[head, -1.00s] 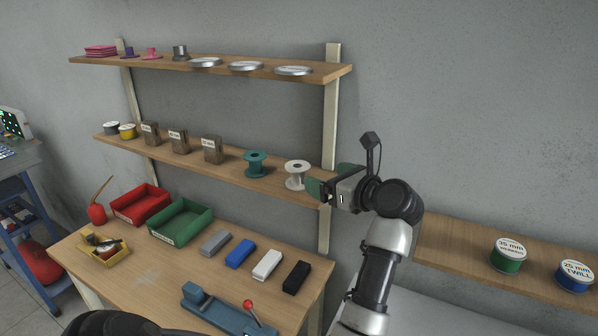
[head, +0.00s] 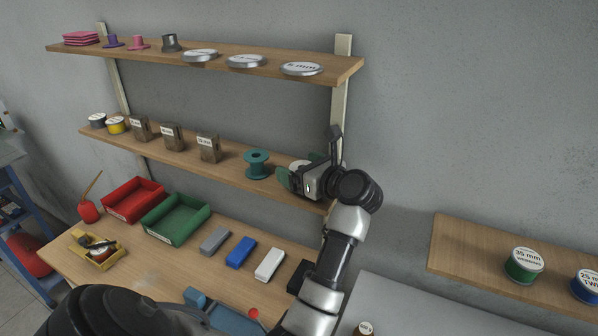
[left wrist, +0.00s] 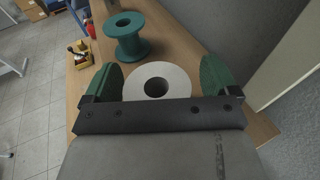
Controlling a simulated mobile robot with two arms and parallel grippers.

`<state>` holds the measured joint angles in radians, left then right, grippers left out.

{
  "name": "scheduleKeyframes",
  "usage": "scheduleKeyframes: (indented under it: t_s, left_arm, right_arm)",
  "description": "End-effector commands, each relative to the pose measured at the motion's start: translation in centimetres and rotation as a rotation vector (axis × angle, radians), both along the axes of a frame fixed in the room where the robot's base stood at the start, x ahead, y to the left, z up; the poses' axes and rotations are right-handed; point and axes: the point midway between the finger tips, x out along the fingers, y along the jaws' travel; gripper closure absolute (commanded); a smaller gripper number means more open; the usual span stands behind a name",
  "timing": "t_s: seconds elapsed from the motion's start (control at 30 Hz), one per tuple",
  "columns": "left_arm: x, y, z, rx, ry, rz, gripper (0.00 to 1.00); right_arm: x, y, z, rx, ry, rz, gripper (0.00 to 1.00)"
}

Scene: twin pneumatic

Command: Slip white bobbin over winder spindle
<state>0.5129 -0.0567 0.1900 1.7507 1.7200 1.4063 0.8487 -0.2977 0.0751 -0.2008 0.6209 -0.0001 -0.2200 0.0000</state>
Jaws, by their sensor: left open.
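The white bobbin (left wrist: 178,78) stands upright on the middle wall shelf, its flange and dark centre hole seen from above in the left wrist view. In the head view only a sliver of the bobbin (head: 299,163) shows behind my gripper. My left gripper (head: 291,177) is open, its green-padded fingers on either side of the bobbin; in the left wrist view gaps show between both pads (left wrist: 158,78) and the flange. A blue device (head: 222,316) with a red knob sits on the bench, partly covered by my arm; I cannot make out a spindle. My right gripper is not in view.
A teal bobbin (head: 257,165) stands just left of the white one. Labelled brown blocks (head: 208,148) are further left on that shelf. The upper shelf (head: 325,77) with tins hangs above. Red (head: 133,199) and green (head: 176,219) trays and several small blocks occupy the bench.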

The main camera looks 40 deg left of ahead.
Motion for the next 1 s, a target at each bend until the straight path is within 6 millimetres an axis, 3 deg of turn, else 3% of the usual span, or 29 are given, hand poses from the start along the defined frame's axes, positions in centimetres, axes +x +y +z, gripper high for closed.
scheduleKeyframes:
  t_s: [0.03, 0.3, 0.4, 0.77, 1.0]
  left_arm:
    - [0.0, -0.1, 0.0, -0.001, 0.0, -0.001, 0.11]
    - [0.0, -0.1, 0.0, 0.0, 0.0, -0.001, 0.53]
    - [0.0, -0.1, 0.0, -0.001, 0.001, -0.001, 0.64]
    - [0.1, -0.1, 0.4, -0.004, -0.001, 0.0, 0.64]
    - [0.1, -0.1, 3.9, -0.004, -0.01, 0.001, 0.64]
  right_arm:
    - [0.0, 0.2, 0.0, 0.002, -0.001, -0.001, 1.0]
    - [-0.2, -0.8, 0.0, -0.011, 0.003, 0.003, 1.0]
    - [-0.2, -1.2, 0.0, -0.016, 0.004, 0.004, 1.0]
    - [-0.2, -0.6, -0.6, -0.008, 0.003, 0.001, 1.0]
    - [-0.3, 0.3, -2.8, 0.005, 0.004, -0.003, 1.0]
